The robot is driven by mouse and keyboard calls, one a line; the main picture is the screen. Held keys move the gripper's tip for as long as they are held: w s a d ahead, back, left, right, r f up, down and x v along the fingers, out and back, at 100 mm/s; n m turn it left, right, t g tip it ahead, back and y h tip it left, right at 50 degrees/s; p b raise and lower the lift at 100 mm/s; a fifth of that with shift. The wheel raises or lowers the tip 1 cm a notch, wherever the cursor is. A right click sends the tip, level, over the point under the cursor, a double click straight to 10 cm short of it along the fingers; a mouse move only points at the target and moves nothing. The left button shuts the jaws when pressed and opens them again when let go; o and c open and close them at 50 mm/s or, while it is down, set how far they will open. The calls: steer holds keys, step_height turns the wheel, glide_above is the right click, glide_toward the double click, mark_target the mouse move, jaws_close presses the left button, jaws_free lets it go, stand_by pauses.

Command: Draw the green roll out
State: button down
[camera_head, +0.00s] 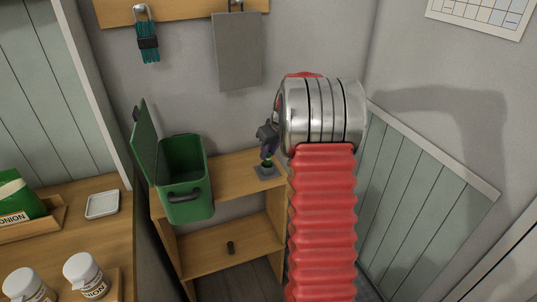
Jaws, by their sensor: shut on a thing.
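My gripper (267,152) is above the top of the wooden shelf unit, left of my own arm. It points down and is shut on a small green roll (267,164), of which only a little shows. The roll stands upright in or just above a dark square base (266,172) on the shelf top. At this size I cannot tell whether the roll's lower end is inside the base or clear of it.
A green bin (187,205) with its lid (146,143) open stands left of the base. A small dark cylinder (230,248) is on the lower shelf. White jars (86,277) stand front left.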

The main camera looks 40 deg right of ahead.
steer(key=shift+r, duration=2.15)
